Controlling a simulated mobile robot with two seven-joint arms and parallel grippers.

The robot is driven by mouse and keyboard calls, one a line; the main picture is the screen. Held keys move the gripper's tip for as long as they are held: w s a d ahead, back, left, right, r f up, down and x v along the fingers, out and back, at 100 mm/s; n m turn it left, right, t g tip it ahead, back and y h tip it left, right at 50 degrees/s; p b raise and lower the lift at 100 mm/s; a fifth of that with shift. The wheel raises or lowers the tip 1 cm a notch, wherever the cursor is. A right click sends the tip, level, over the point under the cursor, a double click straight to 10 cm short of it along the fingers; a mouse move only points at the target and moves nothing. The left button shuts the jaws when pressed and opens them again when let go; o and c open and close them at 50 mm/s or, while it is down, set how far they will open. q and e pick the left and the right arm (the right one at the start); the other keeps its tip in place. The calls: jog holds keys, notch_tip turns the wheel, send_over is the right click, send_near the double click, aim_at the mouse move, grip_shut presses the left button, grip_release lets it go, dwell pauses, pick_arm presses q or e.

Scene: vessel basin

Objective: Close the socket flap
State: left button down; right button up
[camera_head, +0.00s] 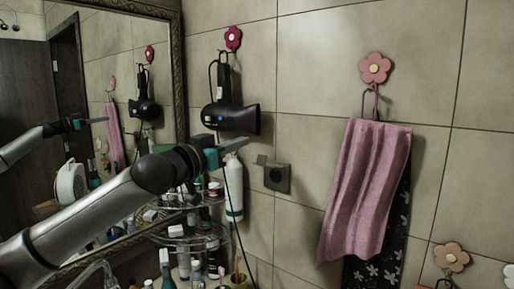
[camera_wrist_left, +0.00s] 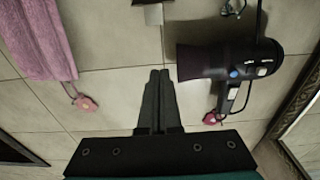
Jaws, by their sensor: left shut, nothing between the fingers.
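The socket (camera_head: 277,178) is a dark square unit on the tiled wall, right of the hair dryer. Its flap (camera_head: 262,160) shows as a small grey plate standing out at the socket's upper left, so it looks open. My left gripper (camera_head: 239,143) is shut and empty, in front of the wall, up and left of the flap and apart from it in the picture. In the left wrist view my gripper's fingers (camera_wrist_left: 159,76) lie together, pointing up. A small part of the socket area (camera_wrist_left: 153,13) shows at that view's top edge. My right gripper is not in view.
A black hair dryer (camera_head: 231,118) hangs just behind my left gripper, its cord running down. A pink towel (camera_head: 365,190) hangs right of the socket. A wire shelf (camera_head: 190,240) with bottles stands below my arm. A framed mirror (camera_head: 120,60) is at left.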

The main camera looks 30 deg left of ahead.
pick_arm(q)
jog(key=w+p, duration=0.1)
jog(key=w, duration=0.1)
jog(key=w+p, duration=0.2)
jog(key=w, duration=0.1)
jog(key=w+r+p, duration=0.1)
jog(key=w, duration=0.2)
jog(key=shift+w+d, duration=0.1)
jog(key=shift+d, duration=0.3)
jog(key=f, duration=0.2)
jog(key=s+f, duration=0.1)
jog(key=f, duration=0.1)
jog(key=shift+s+f, duration=0.15)
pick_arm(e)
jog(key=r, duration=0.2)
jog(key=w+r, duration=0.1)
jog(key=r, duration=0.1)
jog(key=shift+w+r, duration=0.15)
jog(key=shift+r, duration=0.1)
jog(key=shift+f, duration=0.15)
